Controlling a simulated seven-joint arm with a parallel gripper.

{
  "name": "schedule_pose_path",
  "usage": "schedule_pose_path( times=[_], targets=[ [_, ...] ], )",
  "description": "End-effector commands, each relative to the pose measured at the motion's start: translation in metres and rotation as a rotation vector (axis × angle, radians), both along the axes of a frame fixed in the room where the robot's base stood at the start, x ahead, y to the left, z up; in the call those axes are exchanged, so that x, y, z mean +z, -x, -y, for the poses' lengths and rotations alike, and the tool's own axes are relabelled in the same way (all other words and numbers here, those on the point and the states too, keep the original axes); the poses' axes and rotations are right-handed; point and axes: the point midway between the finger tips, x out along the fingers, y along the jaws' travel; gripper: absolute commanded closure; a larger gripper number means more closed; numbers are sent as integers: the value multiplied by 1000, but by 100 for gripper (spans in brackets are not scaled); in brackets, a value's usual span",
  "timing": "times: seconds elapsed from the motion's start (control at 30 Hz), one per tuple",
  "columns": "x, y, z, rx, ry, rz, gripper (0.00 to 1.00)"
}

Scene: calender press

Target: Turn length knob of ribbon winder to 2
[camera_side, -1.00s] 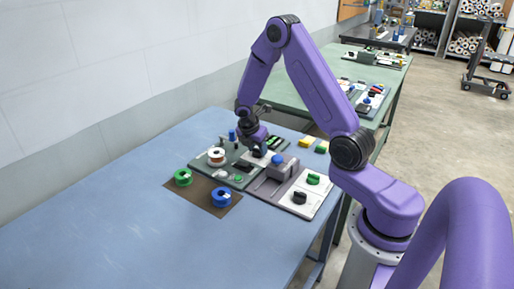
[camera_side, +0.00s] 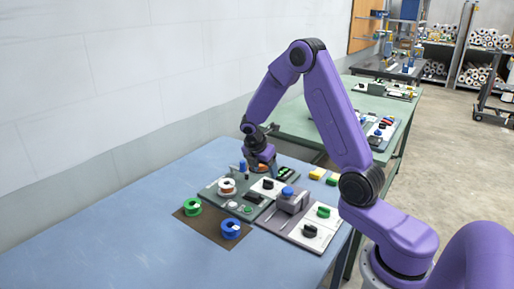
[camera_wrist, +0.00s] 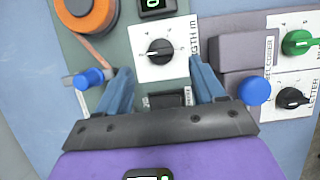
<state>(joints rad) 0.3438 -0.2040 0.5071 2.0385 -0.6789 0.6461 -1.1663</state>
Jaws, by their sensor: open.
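The ribbon winder's length knob (camera_wrist: 160,49) is a black pointer knob on a white dial plate lettered along its right edge, in the upper middle of the wrist view. Its pointer lies roughly sideways; the dial numbers are too small to read surely. In the side view the knob (camera_side: 268,184) sits at the front of the winder, just below my gripper (camera_side: 262,168). In the wrist view my gripper (camera_wrist: 160,66) is open and empty, its blue fingers either side of the knob's lower area and apart from it. A small display (camera_wrist: 156,4) above the dial shows a green digit, perhaps 0.
An orange spool (camera_wrist: 98,20) and a blue-capped post (camera_wrist: 88,78) stand left of the dial. A grey block with a blue knob (camera_wrist: 253,91) stands right, beside green (camera_wrist: 300,42) and black (camera_wrist: 292,97) knobs.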

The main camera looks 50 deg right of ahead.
Motion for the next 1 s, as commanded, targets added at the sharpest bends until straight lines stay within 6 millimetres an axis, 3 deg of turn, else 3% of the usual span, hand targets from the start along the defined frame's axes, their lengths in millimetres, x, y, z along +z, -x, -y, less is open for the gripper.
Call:
schedule_pose_path(
  times=[0.3, 0.5, 0.7, 1.0],
  targets=[
    [63, -1, -27, 3, 1, 7, 31],
    [92, -1, -39, 5, 1, 3, 31],
    [105, 0, -44, 4, 0, 2, 31],
    [106, 0, -45, 3, 0, 0, 31]
  ],
)
